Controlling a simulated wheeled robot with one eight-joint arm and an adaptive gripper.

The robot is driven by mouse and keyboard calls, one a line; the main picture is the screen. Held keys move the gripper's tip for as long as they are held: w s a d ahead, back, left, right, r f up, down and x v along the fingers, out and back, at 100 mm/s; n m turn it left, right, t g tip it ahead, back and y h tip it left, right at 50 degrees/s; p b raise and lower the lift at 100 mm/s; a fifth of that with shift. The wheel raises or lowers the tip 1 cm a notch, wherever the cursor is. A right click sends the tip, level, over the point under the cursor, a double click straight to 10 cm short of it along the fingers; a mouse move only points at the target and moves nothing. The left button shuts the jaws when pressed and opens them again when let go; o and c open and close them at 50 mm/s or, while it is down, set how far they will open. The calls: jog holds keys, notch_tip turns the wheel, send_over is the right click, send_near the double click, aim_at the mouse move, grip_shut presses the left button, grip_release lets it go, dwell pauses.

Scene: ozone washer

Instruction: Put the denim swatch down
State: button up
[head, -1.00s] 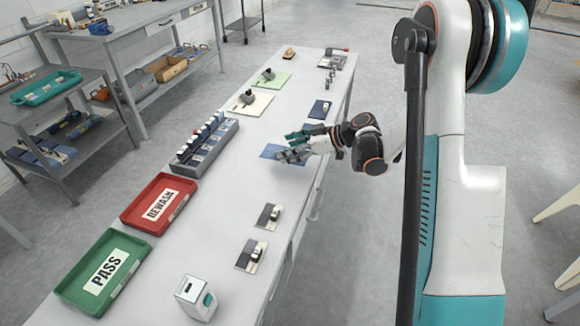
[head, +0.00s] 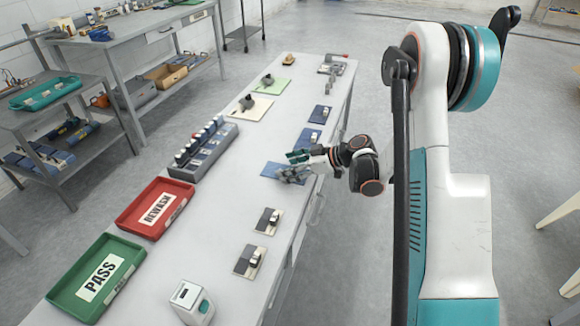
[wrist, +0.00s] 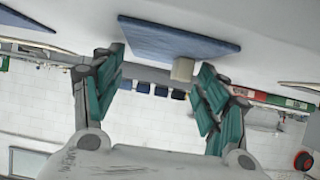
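A flat blue sheet, which I take for the denim swatch (head: 270,170), lies on the long table, partly hidden by my gripper in the head view. My gripper (head: 292,164) is low over its right part, with the teal and grey fingers spread apart. In the wrist view, my gripper (wrist: 161,62) is open with nothing clamped between its pads. A blue sheet (wrist: 175,38) lies flat beyond the fingertips, with a small beige block (wrist: 183,68) at its edge. Whether a finger touches the sheet cannot be told.
Another blue sheet (head: 306,140) and a dark blue one (head: 319,114) lie farther along the table. A grey rack (head: 203,150) stands to the left, with red REWASK (head: 143,226) and green PASS (head: 68,302) trays nearer. Clear tabletop lies between the trays and my gripper.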

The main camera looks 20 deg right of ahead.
jog(key=shift+o, duration=0.2)
jog(key=shift+s+d+r, duration=0.1)
jog(key=shift+d+r, duration=0.1)
jog(key=shift+r, duration=0.1)
jog(key=p+v, duration=0.4)
jog(key=v, duration=0.7)
jog(key=shift+s+d, duration=0.15)
jog(key=shift+d, duration=0.05)
